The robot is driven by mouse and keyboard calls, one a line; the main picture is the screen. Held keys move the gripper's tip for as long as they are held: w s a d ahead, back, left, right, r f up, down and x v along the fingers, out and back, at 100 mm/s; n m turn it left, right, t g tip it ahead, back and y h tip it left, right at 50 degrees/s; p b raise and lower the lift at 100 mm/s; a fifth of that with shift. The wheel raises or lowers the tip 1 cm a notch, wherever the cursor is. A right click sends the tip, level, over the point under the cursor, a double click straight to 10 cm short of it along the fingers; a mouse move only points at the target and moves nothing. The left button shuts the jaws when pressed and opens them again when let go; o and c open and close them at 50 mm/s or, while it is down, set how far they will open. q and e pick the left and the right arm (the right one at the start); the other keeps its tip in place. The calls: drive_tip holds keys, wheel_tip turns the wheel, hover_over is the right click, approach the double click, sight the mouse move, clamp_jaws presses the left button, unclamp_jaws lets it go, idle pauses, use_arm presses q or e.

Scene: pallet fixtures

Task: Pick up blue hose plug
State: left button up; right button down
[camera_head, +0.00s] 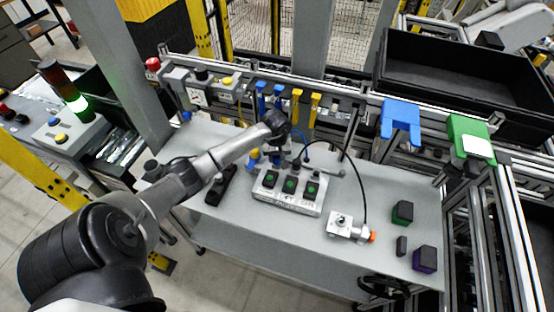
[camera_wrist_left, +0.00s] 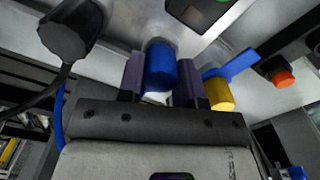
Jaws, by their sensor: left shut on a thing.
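My left gripper (camera_wrist_left: 160,78) has its two purple-grey fingers on either side of the blue hose plug (camera_wrist_left: 161,66), a blue cylinder, and is shut on it in the left wrist view. In the head view my left gripper (camera_head: 279,160) points down at the back of the table, behind the white block with green-topped pieces; the arm and its small size there largely hide the plug. My right gripper is in neither view.
A yellow cylinder (camera_wrist_left: 219,92) with a blue handle stands close beside the gripper. A black cabled connector (camera_wrist_left: 72,30) is on the other side. The white block (camera_head: 289,197) stands in front. Blue and yellow hooks (camera_head: 297,104) hang from the rail behind. The front right table is partly clear.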

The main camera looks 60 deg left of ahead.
use_arm(q)
drive_tip(key=shift+c, duration=1)
drive_tip(key=shift+r, duration=0.15)
drive_tip(key=shift+a+r, duration=0.1)
drive_tip(key=shift+r, duration=0.5)
wheel_tip(320, 180, up, 3)
drive_tip(key=shift+f+b, duration=0.15)
drive_tip(key=shift+b, duration=0.25)
drive_tip(key=w+d+r, duration=0.1)
drive_tip(key=d+r, duration=0.2)
drive_tip(key=d, duration=0.2)
drive_tip(key=w+d+r+b, duration=0.1)
drive_tip(key=w+d+r, duration=0.1)
drive_tip(key=d+r, duration=0.2)
drive_tip(key=shift+w+d, duration=0.3)
drive_tip(key=shift+d, duration=0.85)
